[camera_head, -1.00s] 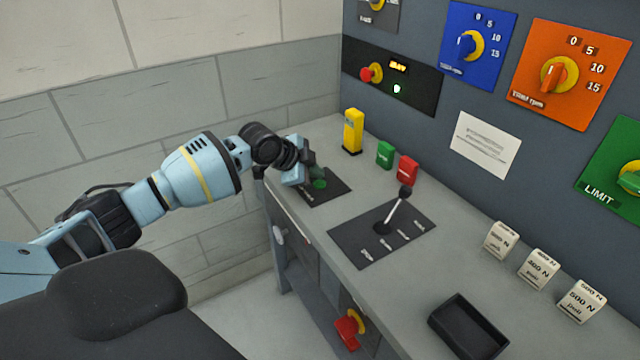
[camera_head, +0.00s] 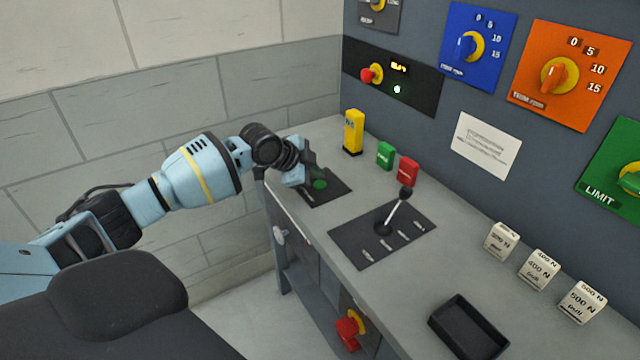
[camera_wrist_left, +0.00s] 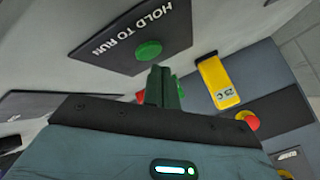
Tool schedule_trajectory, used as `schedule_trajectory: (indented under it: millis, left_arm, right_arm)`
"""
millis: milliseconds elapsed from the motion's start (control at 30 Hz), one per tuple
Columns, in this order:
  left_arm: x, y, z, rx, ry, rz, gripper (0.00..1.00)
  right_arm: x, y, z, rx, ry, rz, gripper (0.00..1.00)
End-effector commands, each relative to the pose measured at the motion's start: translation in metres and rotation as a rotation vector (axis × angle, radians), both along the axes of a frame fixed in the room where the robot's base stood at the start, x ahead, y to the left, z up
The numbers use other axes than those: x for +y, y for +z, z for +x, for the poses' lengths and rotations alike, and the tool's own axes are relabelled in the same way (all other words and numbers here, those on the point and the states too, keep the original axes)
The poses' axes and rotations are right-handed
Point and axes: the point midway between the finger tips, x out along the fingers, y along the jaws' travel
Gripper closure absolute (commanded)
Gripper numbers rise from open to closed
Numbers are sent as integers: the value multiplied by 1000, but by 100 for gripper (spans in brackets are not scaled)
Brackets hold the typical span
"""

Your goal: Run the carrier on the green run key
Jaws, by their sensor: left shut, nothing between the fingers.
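The green run key (camera_head: 319,184) is a round green button on a black plate (camera_head: 335,188) at the far left end of the console. In the left wrist view the green run key (camera_wrist_left: 148,51) sits on the plate lettered "HOLD TO RUN" (camera_wrist_left: 120,32). My left gripper (camera_head: 315,173) is shut and empty, with its tips right beside the key. In the left wrist view the fingertips of my left gripper (camera_wrist_left: 161,70) lie close below the key; I cannot tell whether they touch it. My right gripper is out of view.
A lever (camera_head: 397,210) stands on a second black plate. A yellow block (camera_head: 353,132), a green block (camera_head: 385,155) and a red block (camera_head: 407,170) stand behind. Weight blocks (camera_head: 538,269) and a black tray (camera_head: 468,327) are at right.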

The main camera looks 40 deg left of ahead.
Motion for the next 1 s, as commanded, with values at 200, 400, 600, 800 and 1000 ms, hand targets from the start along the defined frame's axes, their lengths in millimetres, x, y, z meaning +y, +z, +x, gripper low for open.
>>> schedule_trajectory:
  millis: [200,400,600,800,1000]
  left_arm:
    - [0,0,0,0,0,0,100]
    - [0,0,0,0,0,0,100]
    - [0,0,0,0,0,0,100]
    - [0,-2,0,0,0,0,100]
    - [0,-9,0,1,1,1,100]
  right_arm:
    - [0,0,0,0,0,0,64]
    - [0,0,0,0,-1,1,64]
    - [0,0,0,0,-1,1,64]
    - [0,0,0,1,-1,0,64]
    - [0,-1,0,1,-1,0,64]
